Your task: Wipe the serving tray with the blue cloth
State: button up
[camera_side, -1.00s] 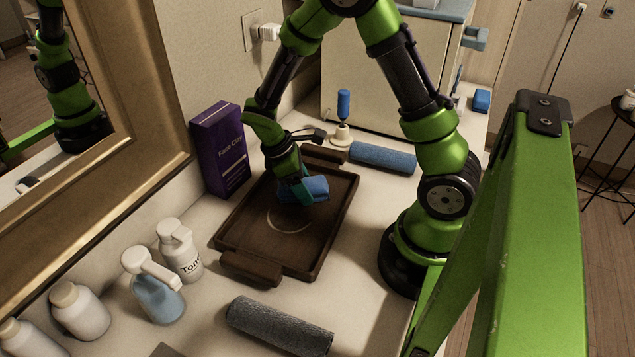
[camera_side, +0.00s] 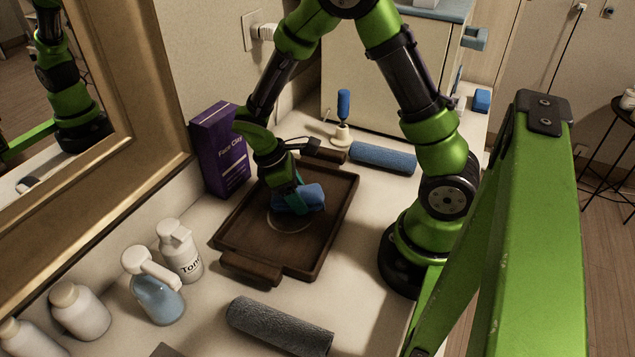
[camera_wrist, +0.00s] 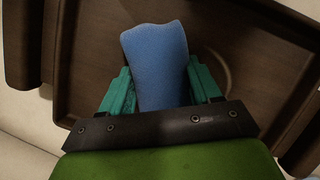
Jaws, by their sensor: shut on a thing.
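The serving tray (camera_side: 325,222) is dark brown wood with a handle at each end, lying on the counter. A pale ring-shaped mark (camera_side: 292,230) shows on its floor, partly hidden by the cloth. My gripper (camera_side: 290,200) is over the middle of the tray, pointing down, with its teal fingers shut on the blue cloth (camera_side: 308,196). The cloth is bunched and low over the tray floor; I cannot tell how firmly it touches. In the wrist view the cloth (camera_wrist: 156,62) sits between the two fingers, with the tray (camera_wrist: 245,40) behind it.
A purple box (camera_side: 220,150) stands close by the tray's left side. White bottles (camera_side: 178,250) and a blue pump bottle (camera_side: 155,290) stand at the front left. A grey rolled towel (camera_side: 280,325) lies in front, a blue roll (camera_side: 383,158) behind. A blue-handled item (camera_side: 343,115) stands at the back.

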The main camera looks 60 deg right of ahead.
aim_at(285, 237)
jog(key=shift+a, duration=0.1)
jog(key=shift+s+a, duration=0.15)
jog(key=shift+a, duration=1.15)
jog(key=shift+s+a, duration=0.1)
jog(key=shift+a, duration=1.15)
jog(key=shift+a, duration=0.4)
jog(key=shift+s+a, duration=0.2)
jog(key=shift+a, duration=1.85)
jog(key=shift+r, duration=0.15)
